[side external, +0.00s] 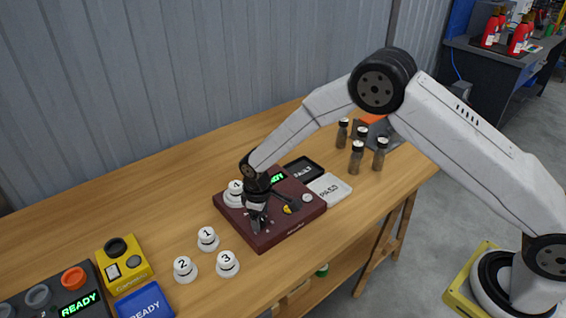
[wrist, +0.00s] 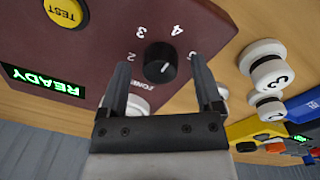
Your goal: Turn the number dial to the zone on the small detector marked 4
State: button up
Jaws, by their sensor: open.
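The black number dial (wrist: 158,58) sits on the dark red panel (side external: 262,238), with the numbers 2, 3, 4 and 5 printed around it. A short white mark shows on the knob; I cannot tell which number it points to. My gripper (wrist: 161,72) is open, with one finger on each side of the dial in the wrist view; contact is not clear. In the side view my gripper (side external: 257,222) is low over the panel and hides the dial. The small white detector marked 4 (side external: 235,187) stands at the panel's left part.
White detectors 1 (side external: 207,238), 2 (side external: 184,268) and 3 (side external: 227,263) stand left of the panel. The panel has a yellow TEST button (wrist: 66,12) and a green READY display (wrist: 43,80). Black and white cards and several dark bottles (side external: 357,157) are farther right.

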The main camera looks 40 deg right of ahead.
aim_at(263, 219)
jog(key=shift+s+a+r, duration=0.1)
jog(key=shift+a+r, duration=0.05)
jog(key=shift+r, duration=3.6)
jog(key=shift+s+d+r, duration=0.2)
jog(key=shift+d+r, duration=0.05)
jog(key=shift+d, duration=0.05)
jog(key=s+d+r+m+t, duration=0.1)
jog(key=s+d+r+m, duration=0.2)
jog(key=s+d, duration=0.4)
jog(key=s+d+r+m+t, duration=0.1)
jog(key=s+d+r+m, duration=0.2)
jog(key=s, duration=1.2)
jog(key=d+r, duration=0.1)
jog(key=d, duration=0.2)
jog(key=shift+d+r+m+y, duration=0.3)
jog(key=shift+d+r+m, duration=0.05)
jog(key=shift+m, duration=0.05)
